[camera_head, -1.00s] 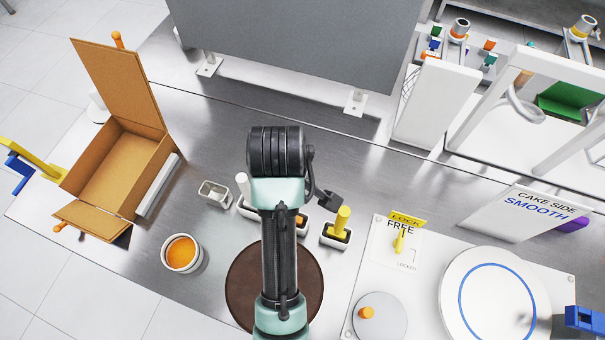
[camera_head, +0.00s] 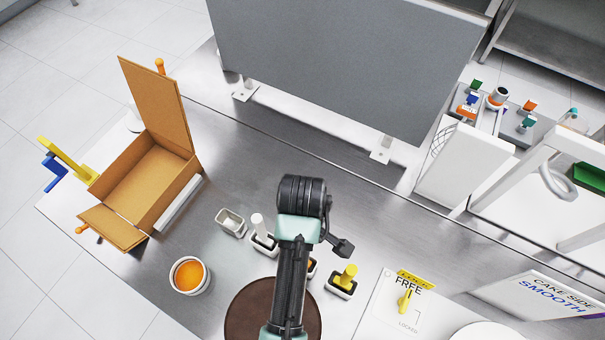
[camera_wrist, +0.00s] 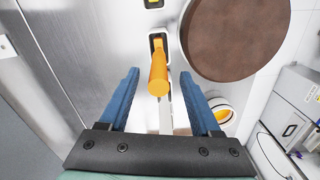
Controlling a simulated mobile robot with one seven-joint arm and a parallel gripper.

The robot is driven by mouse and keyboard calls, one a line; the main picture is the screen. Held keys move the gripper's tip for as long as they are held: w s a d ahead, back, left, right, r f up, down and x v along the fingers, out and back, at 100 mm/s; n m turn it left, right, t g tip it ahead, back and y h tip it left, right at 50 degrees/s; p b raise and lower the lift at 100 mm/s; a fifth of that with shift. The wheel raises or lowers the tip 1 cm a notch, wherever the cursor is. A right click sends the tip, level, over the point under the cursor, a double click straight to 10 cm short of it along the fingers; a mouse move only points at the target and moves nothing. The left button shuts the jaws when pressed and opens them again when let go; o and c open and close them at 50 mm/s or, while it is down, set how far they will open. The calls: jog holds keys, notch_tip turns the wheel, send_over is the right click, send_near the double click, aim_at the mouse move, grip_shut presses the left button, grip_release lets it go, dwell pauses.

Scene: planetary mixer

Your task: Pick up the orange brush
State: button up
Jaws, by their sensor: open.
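The orange brush (camera_wrist: 158,73) stands in a small white holder with a dark inside (camera_wrist: 151,40), its handle pointing toward the wrist camera. My gripper (camera_wrist: 159,76) is open, with one blue finger on each side of the orange handle and a visible gap on both sides. Whether the fingers are at the handle's height or still above it is hard to tell. In the head view my arm covers most of the brush; only a bit of orange (camera_head: 311,266) shows beside it, and my fingers are hidden.
A white brush (camera_head: 257,222) and a yellow brush (camera_head: 348,274) stand in holders on either side. A brown round board (camera_head: 245,315) lies in front, with an orange-filled bowl (camera_head: 189,275) to its left. An open cardboard box (camera_head: 150,190) stands at left; a grey panel (camera_head: 345,65) rises behind.

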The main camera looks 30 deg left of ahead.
jog(key=shift+w+f+p, duration=0.1)
jog(key=shift+f+p, duration=0.8)
jog(key=shift+f, duration=1.75)
grip_shut()
